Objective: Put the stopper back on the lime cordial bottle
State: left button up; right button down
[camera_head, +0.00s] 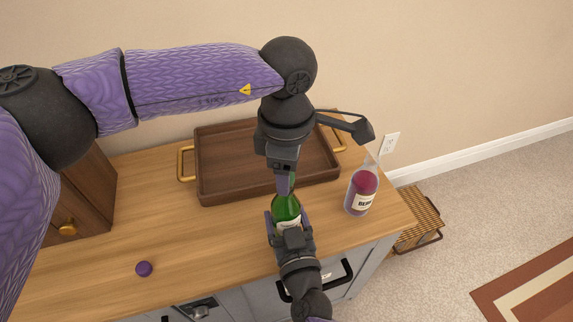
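A green bottle (286,207) with a pale label stands on the wooden counter in front of the tray; I take it for the lime cordial bottle. My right gripper (287,222) comes up from the bottom and is shut on the bottle's body, one finger on each side. My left gripper (284,184) points down at the bottle's neck, right above the body. Its fingers hide most of the neck and the mouth, so I cannot tell whether it holds a stopper.
A clear bottle of dark red liquid (362,193) with a label starting "BE" stands near the counter's right end. A brown tray (222,184) with gold handles lies behind. A wooden cabinet (90,195) stands left. The counter's left middle is clear.

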pick_arm(q)
jog(key=shift+o, duration=1.1)
jog(key=shift+r, duration=0.1)
notch_tip(320, 180, up, 12)
pick_arm(e)
grip_release()
